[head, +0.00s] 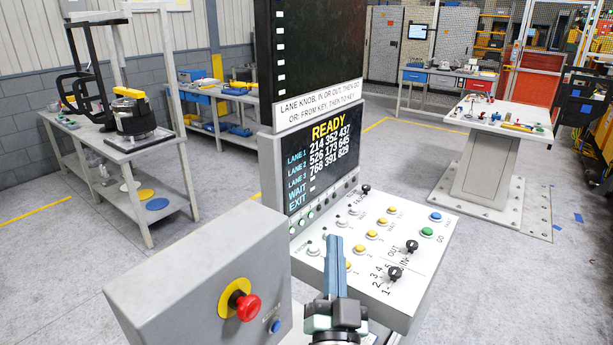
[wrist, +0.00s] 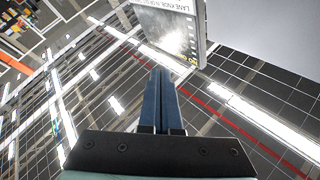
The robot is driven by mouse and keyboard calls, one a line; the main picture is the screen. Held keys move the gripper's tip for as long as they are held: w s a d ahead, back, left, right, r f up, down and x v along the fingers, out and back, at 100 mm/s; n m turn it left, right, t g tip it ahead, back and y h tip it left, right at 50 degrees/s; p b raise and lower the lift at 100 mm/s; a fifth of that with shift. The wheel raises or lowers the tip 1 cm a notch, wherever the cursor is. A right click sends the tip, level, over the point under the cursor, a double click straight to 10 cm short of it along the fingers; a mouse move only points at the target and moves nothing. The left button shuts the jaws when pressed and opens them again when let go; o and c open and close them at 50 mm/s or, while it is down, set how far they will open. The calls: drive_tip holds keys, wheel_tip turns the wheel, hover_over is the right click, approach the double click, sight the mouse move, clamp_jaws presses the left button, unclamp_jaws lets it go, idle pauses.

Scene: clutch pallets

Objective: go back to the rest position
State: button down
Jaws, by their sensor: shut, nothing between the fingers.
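My gripper (head: 334,262) is in the head view at the lower middle, its blue fingers pointing up in front of the control console (head: 425,262). In the wrist view the two blue fingers (wrist: 164,80) lie together, shut with nothing between them. The console's sloped panel carries yellow, white, blue and green buttons and black knobs. Its screen (head: 325,155) reads READY with lane numbers. The fingers cover part of the panel's left side in the head view. I cannot tell how far they are from it.
A grey box with a red mushroom button (head: 248,307) stands at the lower left, close to my arm. A workbench (head: 115,140) is at the left, a blue-bin bench (head: 215,95) behind it. A pedestal table (head: 497,118) is at the right. Open floor lies between them.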

wheel_tip(320, 180, up, 14)
drive_tip(key=s+r+t+h, duration=0.1)
drive_tip(key=s+t+h, duration=0.1)
drive_tip(key=s+a+r+n+t+y, duration=0.1)
drive_tip(key=s+a+r+n, duration=0.1)
drive_tip(key=s+r, duration=0.6)
drive_tip(key=s+a+r+n+t+y, duration=0.1)
drive_tip(key=s+a+r+n, duration=0.1)
drive_tip(key=s+r, duration=0.5)
wheel_tip(320, 180, up, 6)
drive_tip(key=shift+s+r+n+t+y, duration=0.1)
drive_tip(key=shift+s+n+t+y, duration=0.3)
drive_tip(key=shift+n, duration=0.3)
drive_tip(key=shift+a, duration=0.1)
